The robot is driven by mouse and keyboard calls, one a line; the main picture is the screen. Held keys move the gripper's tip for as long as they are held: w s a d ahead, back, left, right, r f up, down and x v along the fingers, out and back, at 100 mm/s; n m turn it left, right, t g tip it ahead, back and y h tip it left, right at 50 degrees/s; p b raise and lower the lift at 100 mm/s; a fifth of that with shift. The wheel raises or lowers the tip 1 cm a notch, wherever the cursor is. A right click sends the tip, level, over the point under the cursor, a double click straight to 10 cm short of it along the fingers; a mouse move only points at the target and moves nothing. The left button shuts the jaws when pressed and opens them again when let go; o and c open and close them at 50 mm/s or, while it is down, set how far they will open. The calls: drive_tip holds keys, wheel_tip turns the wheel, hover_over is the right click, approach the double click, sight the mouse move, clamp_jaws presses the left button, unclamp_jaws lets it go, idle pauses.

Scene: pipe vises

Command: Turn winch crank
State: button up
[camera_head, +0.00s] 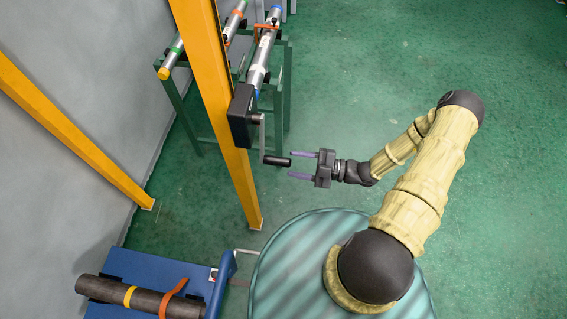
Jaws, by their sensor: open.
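The winch (241,115) is a black box on the yellow post. Its crank (262,137) is a grey arm hanging down from the box, with a black handle (277,160) at its lower end pointing right. My gripper (301,165) is open, with its two purple fingers pointing left. The handle's tip lies near the fingertips and looks level with the gap between them. I cannot tell whether it is between the fingers or at a different height. The gripper holds nothing that I can see.
The yellow post (220,80) stands behind the crank, and a second yellow beam (70,130) slants at left. A green rack (283,85) with pipes (263,50) stands at the back. A blue cart (140,268) carries a dark pipe (125,293) at lower left. The green floor at right is clear.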

drive_tip(key=b+v, duration=0.2)
drive_tip(key=v, duration=0.8)
drive_tip(key=shift+d, duration=0.3)
drive_tip(key=shift+s, duration=0.15)
